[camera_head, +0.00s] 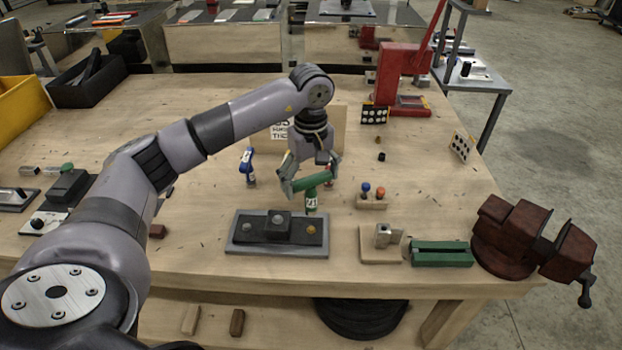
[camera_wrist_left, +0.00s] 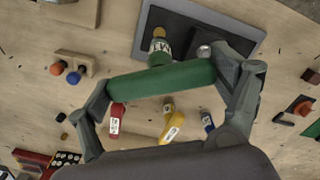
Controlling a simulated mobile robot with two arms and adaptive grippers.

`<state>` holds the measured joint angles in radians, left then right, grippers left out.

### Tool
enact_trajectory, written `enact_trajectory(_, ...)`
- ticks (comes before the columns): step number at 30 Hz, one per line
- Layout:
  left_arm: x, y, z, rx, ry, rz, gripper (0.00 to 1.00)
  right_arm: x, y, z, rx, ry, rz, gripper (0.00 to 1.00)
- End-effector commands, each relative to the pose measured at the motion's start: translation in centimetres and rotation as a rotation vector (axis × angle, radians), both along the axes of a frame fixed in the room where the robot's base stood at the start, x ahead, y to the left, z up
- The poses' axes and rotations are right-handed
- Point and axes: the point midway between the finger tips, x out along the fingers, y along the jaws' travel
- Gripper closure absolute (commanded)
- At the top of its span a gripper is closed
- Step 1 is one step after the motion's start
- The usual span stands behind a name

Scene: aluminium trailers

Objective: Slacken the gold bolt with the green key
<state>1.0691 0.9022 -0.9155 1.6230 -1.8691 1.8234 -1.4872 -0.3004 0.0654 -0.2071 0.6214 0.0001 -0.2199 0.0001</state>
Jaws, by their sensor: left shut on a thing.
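The green key (camera_head: 311,199) is a T-shaped tool with a thick green bar handle and a labelled shank. My left gripper (camera_head: 311,177) is shut on its handle, which spans the two fingers in the left wrist view (camera_wrist_left: 160,80). The key hangs shank-down above the near table, just behind the dark fixture plate (camera_head: 237,245). The gold bolt (camera_head: 311,229) is at the plate's right end; it also shows in the left wrist view (camera_wrist_left: 160,32), just beyond the shank's tip. Tip and bolt look apart. My right gripper is not in view.
A blue key (camera_head: 247,166) stands behind the plate; red (camera_wrist_left: 117,118) and yellow (camera_wrist_left: 172,128) keys show in the wrist view. A silver bolt (camera_wrist_left: 203,51) shares the plate. Right are a small knob stand (camera_head: 372,203), green block (camera_head: 441,254) and red vise (camera_head: 512,228).

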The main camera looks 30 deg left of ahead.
Motion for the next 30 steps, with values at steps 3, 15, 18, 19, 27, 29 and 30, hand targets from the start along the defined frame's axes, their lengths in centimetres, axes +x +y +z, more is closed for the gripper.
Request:
enact_trajectory(3,0.0,0.0,-0.4,0.000,-0.001,0.000,0.64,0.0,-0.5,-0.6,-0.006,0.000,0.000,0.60)
enact_trajectory(15,0.0,0.0,-2.9,0.001,0.000,0.001,0.64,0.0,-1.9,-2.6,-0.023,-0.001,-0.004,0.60)
enact_trajectory(18,0.0,0.0,-3.5,0.001,0.000,0.001,0.64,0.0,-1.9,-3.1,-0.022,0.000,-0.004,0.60)
enact_trajectory(19,0.0,0.0,-3.7,0.001,0.000,0.001,0.64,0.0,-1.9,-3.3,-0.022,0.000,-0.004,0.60)
enact_trajectory(27,0.0,0.0,-5.3,0.000,-0.001,0.002,0.64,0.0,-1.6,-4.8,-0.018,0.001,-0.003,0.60)
enact_trajectory(29,0.0,0.0,-5.7,0.000,-0.001,0.001,0.64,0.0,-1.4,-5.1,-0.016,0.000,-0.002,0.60)
enact_trajectory(30,0.0,0.0,-5.9,0.000,-0.001,0.001,0.64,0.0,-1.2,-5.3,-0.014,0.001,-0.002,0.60)
